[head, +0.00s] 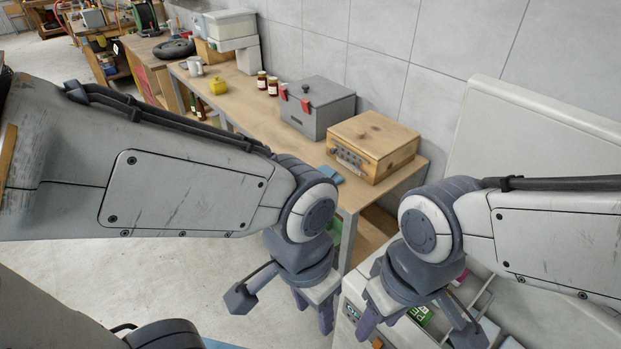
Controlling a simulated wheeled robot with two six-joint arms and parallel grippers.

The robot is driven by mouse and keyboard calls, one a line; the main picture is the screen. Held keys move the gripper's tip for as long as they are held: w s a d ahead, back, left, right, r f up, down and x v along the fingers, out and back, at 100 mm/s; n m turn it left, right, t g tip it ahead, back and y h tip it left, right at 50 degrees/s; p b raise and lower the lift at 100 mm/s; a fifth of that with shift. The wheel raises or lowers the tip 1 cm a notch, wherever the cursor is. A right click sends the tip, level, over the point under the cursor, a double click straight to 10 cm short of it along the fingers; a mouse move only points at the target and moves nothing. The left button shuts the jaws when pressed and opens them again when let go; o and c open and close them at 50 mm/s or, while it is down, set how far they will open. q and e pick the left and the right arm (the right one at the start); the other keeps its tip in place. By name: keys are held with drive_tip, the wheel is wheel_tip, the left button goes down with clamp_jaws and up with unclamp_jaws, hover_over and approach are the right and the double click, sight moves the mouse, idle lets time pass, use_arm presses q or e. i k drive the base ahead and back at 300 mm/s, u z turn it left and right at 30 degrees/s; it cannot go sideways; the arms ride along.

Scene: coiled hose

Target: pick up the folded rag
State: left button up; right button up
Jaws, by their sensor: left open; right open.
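A small flat blue cloth, which looks like the folded rag (331,175), lies on the wooden workbench (240,110) near its front edge, left of the wooden box. My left forearm and wrist hide part of the area beside it. My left gripper (313,308) is open and points down, in front of the bench and below the rag in the picture. My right gripper (382,319) is open and points down over the pale appliance at the lower right. Both grippers look empty and are apart from the rag.
A wooden box (385,142) with knobs and a grey metal box (318,108) stand behind the rag. Brown jars (267,83), a yellow item (217,86) and white mugs (195,66) stand further left. A pale appliance (515,125) stands at right. Open floor (90,275) shows at lower left.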

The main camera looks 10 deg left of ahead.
sight(327, 169)
drive_tip(key=u, duration=1.5)
drive_tip(key=i, duration=1.65)
drive_tip(key=z, duration=2.75)
